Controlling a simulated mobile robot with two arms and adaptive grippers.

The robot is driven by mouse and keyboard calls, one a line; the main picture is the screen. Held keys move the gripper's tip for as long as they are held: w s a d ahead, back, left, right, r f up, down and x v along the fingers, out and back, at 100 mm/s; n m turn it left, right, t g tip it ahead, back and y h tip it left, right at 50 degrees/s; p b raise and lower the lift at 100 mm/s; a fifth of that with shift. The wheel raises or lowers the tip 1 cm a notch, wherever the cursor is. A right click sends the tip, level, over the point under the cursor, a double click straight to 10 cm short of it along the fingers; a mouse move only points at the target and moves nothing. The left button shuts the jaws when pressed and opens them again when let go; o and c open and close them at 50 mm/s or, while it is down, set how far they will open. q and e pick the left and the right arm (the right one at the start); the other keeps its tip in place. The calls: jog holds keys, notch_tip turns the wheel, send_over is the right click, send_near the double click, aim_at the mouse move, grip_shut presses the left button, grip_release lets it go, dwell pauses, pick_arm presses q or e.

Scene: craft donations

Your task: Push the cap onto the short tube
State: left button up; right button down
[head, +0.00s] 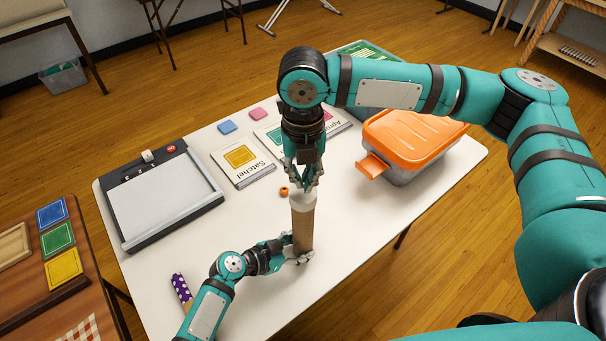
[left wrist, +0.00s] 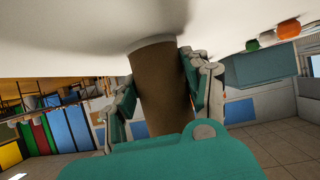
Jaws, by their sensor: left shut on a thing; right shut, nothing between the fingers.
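The short tube (head: 303,232) is a brown cardboard cylinder standing upright on the white table. My left gripper (head: 300,257) is shut on its lower part; the left wrist view shows the tube (left wrist: 160,90) between its fingers. The white cap (head: 302,203) sits at the top end of the tube. My right gripper (head: 303,187) is shut and empty, pointing down right over the cap, with its fingertips at the cap's top. I cannot tell how far the cap sits in the tube, as the fingers partly cover it.
Booklets (head: 243,163) and a paper trimmer (head: 165,200) lie on the left. A small orange piece (head: 284,191) lies by the tube. A purple dotted roll (head: 181,287) lies near the left arm. The table's right front is clear.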

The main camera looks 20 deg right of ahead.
jog(key=shift+f, duration=1.15)
jog(key=shift+r, duration=0.1)
dwell(0.3)
jog(key=shift+r, duration=3.45)
pick_arm(q)
jog(key=o, duration=0.9)
jog(key=shift+o, duration=0.2)
jog(key=v, duration=1.1)
jog(key=shift+f, duration=0.15)
jog(key=shift+s+a+r, duration=0.15)
jog(key=shift+a+r, duration=0.15)
jog(key=shift+a, duration=0.15)
